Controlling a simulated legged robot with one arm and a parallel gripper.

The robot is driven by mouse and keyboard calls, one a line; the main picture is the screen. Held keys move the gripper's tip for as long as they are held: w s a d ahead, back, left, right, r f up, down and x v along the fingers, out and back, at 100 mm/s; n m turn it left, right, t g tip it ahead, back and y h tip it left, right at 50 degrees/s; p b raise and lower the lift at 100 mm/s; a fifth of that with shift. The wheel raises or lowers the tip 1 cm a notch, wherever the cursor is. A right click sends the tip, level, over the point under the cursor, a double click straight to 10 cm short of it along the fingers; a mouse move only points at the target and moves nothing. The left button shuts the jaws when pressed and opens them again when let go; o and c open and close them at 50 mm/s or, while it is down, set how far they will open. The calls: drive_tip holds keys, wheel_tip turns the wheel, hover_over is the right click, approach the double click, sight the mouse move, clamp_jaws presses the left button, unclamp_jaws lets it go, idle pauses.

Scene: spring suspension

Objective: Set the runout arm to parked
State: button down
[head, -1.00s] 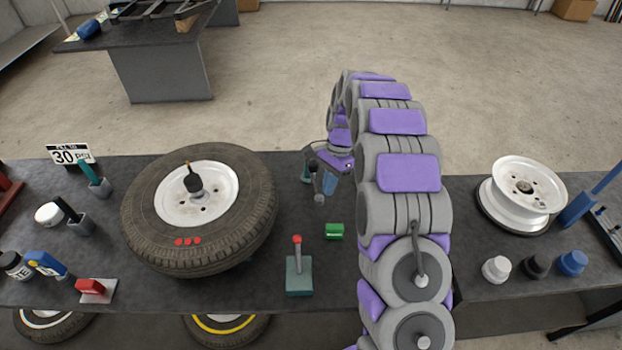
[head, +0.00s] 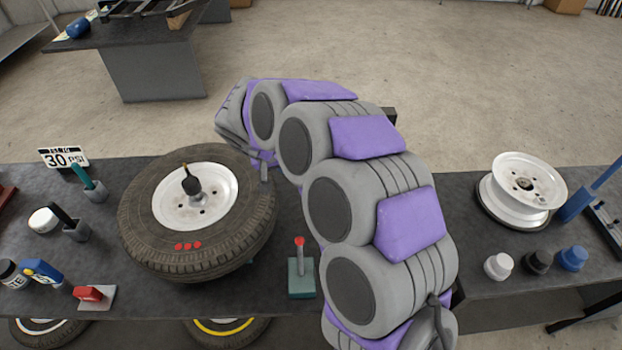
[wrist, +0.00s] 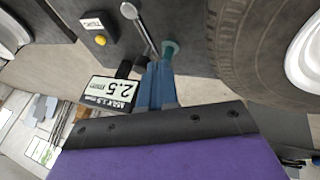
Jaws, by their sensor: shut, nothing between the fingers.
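A metal rod with a round silver end (wrist: 130,11), which looks like the runout arm, runs towards a teal piece (wrist: 170,48) beside the tyre in the wrist view. My gripper's blue fingers (wrist: 157,85) are shut and empty, their tips close to the lower end of the rod; I cannot tell whether they touch it. The tyre (wrist: 262,60) fills the upper right there. In the head view the tyre (head: 140,225) with its white rim lies on the bench, and my arm hides most of the gripper and the rod.
A display reading 2.5 (wrist: 112,92) and a dark box with a yellow button (wrist: 101,40) are near the fingers. A red-knobbed lever (head: 300,270) stands on the bench between tyre and arm. A spare white rim (head: 522,185) is at right, with several small caps in front.

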drive_tip(key=d+b+x, duration=0.1)
drive_tip(key=b+x, duration=0.2)
drive_tip(key=x, duration=0.9)
drive_tip(key=shift+d+r+n, duration=0.2)
drive_tip(key=shift+d+n, duration=0.15)
drive_tip(key=shift+n, duration=0.05)
drive_tip(key=shift+w+t, duration=0.15)
drive_tip(key=shift+t, duration=0.15)
